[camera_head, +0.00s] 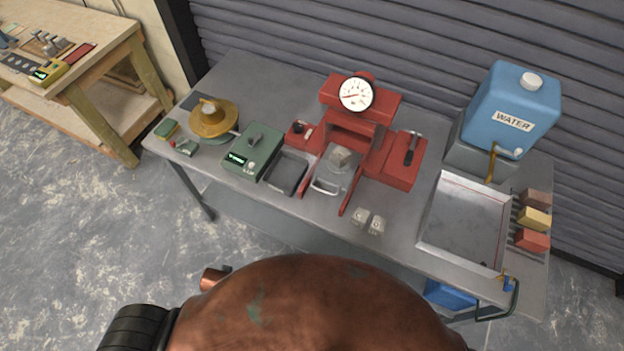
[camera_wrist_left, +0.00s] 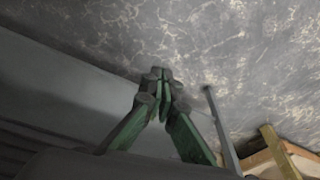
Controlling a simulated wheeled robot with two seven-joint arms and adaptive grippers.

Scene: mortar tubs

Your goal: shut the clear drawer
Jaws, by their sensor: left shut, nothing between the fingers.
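The clear drawer (camera_head: 333,176) is pulled out between two red rails at the front of the red press (camera_head: 360,104), with a pale handle (camera_head: 325,188) on its front. A grey block (camera_head: 341,157) sits in or just behind the drawer. I cannot tell exactly how far out the drawer stands. My left gripper (camera_wrist_left: 163,76) shows only in the left wrist view; its green fingers meet at the tips, shut and empty, with floor behind them. It is apart from the drawer. My right gripper is in neither view.
A green scale (camera_head: 254,150) and a dark tray (camera_head: 288,172) stand left of the drawer. A metal tray (camera_head: 467,225) and blue water tank (camera_head: 513,108) are at right. The bench front near the drawer is mostly clear.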

